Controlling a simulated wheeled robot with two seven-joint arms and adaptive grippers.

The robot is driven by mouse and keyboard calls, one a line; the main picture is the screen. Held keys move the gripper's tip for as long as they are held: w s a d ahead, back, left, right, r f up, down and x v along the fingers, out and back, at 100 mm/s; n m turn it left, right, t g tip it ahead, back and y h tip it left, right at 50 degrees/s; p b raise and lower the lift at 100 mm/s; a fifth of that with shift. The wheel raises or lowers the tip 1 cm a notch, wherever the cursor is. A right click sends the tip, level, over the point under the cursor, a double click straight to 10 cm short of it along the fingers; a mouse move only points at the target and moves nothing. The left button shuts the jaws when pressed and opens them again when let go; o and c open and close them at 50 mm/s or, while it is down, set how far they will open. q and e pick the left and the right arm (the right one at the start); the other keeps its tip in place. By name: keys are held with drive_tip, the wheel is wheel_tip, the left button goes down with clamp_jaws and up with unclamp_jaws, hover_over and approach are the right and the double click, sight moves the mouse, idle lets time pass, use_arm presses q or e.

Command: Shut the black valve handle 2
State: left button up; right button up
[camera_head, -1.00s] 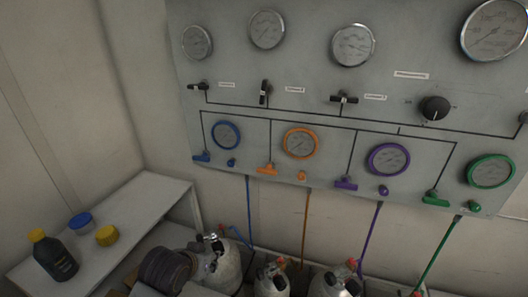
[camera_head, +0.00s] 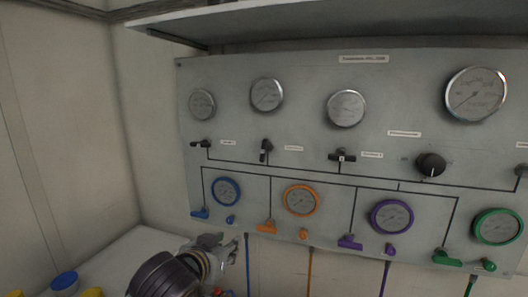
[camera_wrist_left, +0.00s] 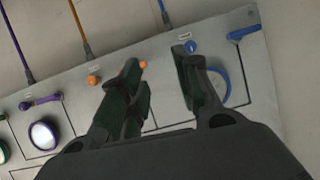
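Black valve handle 2 (camera_head: 266,150) is the middle of the black handles on the grey panel (camera_head: 300,122). It stands upright, across the horizontal line, while the handles to its left (camera_head: 203,143) and right (camera_head: 342,156) lie level. My left gripper (camera_head: 224,246) is below the panel's blue gauge, well below handle 2 and apart from it. In the left wrist view its fingers (camera_wrist_left: 160,58) are spread, with nothing between them but panel. Handle 2 cannot be made out there. My right gripper is in neither view.
Coloured gauges, handles and knobs, such as the blue gauge (camera_head: 226,191) and orange handle (camera_head: 267,227), line the lower panel. A black knob (camera_head: 431,165) is at right. A shelf (camera_head: 330,18) overhangs the top. A white table (camera_head: 120,255) with a blue lid (camera_head: 64,281) is lower left.

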use_arm(q)
drive_tip(key=d+r+m+t+h, duration=0.1)
drive_tip(key=d+r+t, duration=0.1)
drive_tip(key=r, duration=0.8)
drive_tip(key=d+r+m+t+h, duration=0.1)
drive_tip(key=d+r+t, duration=0.1)
drive_tip(key=r, duration=0.9)
drive_tip(key=shift+s+d+r+t, duration=0.3)
drive_tip(key=shift+s+d, duration=0.15)
drive_tip(key=shift+d, duration=0.25)
drive_tip(key=shift+w, duration=0.15)
